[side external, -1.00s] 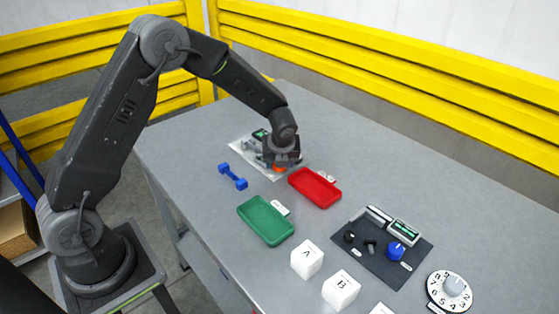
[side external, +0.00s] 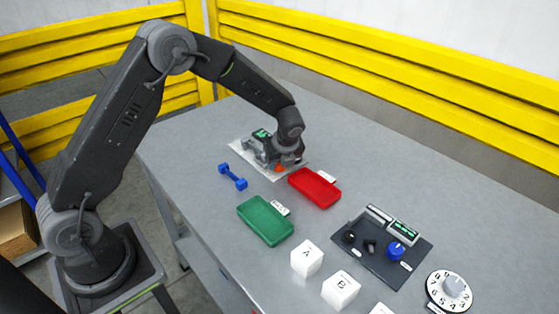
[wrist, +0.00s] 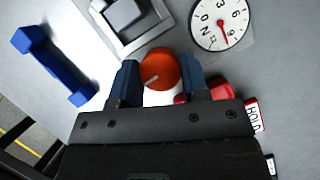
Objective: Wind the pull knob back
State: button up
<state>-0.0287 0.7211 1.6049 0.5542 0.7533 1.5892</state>
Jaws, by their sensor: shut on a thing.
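The round orange knob (wrist: 160,69) has a pale pointer line. In the wrist view it sits between the two blue-tipped fingers of my gripper (wrist: 160,82), which is shut on it. In the side view the knob (side external: 279,168) shows as a small orange patch under my gripper (side external: 285,162). It belongs to a grey device on a pale plate (side external: 240,147) at the far end of the table. A white round dial (wrist: 221,24) with a red needle lies up and right of the knob in the wrist view. The knob's underside is hidden.
A blue dumbbell-shaped piece (side external: 232,177) lies left of the plate. A red tray (side external: 315,188) is close on the right, with a green tray (side external: 265,221) nearer. The table behind is clear.

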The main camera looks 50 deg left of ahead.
jog(key=n+g, duration=0.2)
jog(key=n, duration=0.3)
jog(key=shift+w+n, duration=0.1)
jog(key=shift+n, duration=0.2)
jog(key=n+g, duration=0.1)
jog(key=n, duration=0.1)
jog(key=n+g, duration=0.1)
jog(key=n, duration=0.2)
jog(key=shift+h, duration=0.4)
jog(key=shift+n, duration=0.3)
jog(key=o, duration=0.9)
